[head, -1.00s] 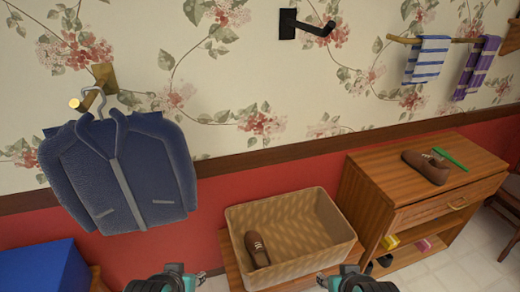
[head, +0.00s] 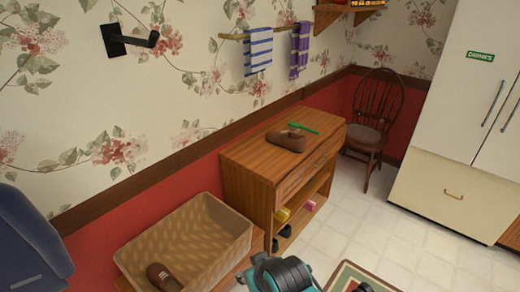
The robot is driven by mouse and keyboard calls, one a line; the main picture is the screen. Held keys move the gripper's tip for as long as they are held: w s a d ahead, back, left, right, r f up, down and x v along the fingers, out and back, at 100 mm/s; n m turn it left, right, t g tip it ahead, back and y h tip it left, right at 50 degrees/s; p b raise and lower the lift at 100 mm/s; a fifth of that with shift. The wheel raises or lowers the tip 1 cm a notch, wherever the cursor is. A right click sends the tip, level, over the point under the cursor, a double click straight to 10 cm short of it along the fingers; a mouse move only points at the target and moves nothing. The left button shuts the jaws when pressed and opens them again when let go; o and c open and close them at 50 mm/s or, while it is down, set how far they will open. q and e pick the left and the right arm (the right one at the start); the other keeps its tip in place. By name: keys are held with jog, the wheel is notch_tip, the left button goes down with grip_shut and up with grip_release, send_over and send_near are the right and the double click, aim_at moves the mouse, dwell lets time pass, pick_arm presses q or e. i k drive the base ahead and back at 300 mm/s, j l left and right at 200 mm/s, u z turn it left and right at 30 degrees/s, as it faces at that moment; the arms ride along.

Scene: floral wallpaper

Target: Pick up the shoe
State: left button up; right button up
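A brown shoe (head: 286,141) lies on top of the wooden cabinet (head: 250,150), next to a green stick-like object (head: 303,128). A second brown shoe (head: 162,276) is in the woven basket (head: 225,262) at the lower left, partly cut off by the picture's bottom edge. A teal and black part of my own arm or gripper shows at the bottom middle, below and apart from the cabinet-top shoe. A small dark part shows to its right at the bottom edge. No fingertips are clear, and I cannot tell which arm these parts belong to.
Yellow, pink and dark items sit on the cabinet's open shelves. A wooden chair (head: 370,130) stands beyond the cabinet, and a white fridge (head: 455,110) at the right. Striped towels (head: 258,52) hang above. A rug (head: 350,272) lies on the otherwise open tiled floor.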

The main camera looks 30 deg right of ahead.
aim_at(289, 141)
jog(key=z, duration=1.2)
jog(key=i+l+u, duration=0.7)
jog(key=i+l, duration=0.35)
jog(key=i+l+u, duration=0.4)
jog(key=l, duration=0.3)
